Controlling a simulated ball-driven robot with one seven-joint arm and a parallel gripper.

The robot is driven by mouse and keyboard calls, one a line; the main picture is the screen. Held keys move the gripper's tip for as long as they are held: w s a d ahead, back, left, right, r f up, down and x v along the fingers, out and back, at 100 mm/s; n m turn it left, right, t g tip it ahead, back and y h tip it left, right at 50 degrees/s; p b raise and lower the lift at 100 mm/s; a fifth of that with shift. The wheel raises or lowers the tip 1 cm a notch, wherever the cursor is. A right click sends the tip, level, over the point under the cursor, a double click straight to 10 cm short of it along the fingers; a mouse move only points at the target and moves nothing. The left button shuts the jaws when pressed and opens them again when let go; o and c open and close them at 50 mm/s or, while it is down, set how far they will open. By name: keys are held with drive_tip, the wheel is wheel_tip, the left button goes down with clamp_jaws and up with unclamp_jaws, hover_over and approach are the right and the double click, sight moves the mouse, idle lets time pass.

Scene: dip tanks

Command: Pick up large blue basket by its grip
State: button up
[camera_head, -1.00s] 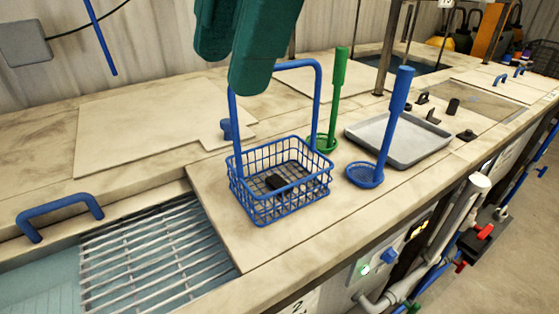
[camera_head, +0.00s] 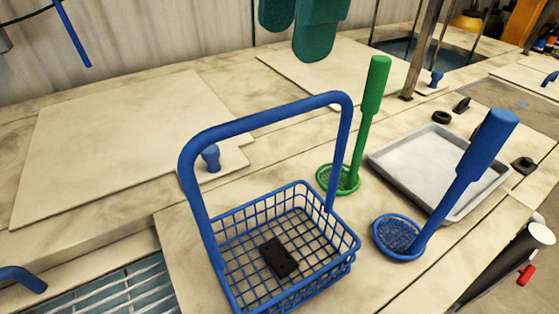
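The large blue basket (camera_head: 347,262) stands upright on the worktop in the lower middle of the head view. It is a wire basket with a tall arched blue grip (camera_head: 262,117) over it. A small black block (camera_head: 279,257) lies on its mesh floor. Green parts of my arm show at the top of the view, behind and above the grip and apart from it. My gripper's fingers are not in view.
A green-handled strainer (camera_head: 369,110) and a blue-handled strainer (camera_head: 470,165) stand to the right of the basket. A grey tray (camera_head: 425,165) lies behind the blue one. A slatted tank opening (camera_head: 125,293) is at lower left. A pale lid (camera_head: 120,135) with a blue knob (camera_head: 211,157) lies behind.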

sight(280, 108)
drive_tip(key=f, duration=0.4)
drive_tip(key=shift+w+a+f+p, duration=0.15)
drive_tip(key=shift+w+a+p, duration=0.1)
drive_tip(key=shift+w+p, duration=0.15)
drive_tip(key=shift+w+a+f+p, duration=0.15)
drive_tip(key=shift+f+p, duration=0.2)
drive_tip(key=shift+f, duration=0.55)
drive_tip(key=shift+w+a+f+p, duration=0.1)
drive_tip(key=shift+f+p, duration=0.25)
drive_tip(key=shift+f, duration=0.55)
drive_tip(key=shift+w+a+f+p, duration=0.15)
drive_tip(key=shift+f+p, duration=0.2)
drive_tip(key=shift+f, duration=0.55)
drive_tip(key=shift+c, duration=0.5)
clamp_jaws()
drive_tip(key=shift+r, duration=0.1)
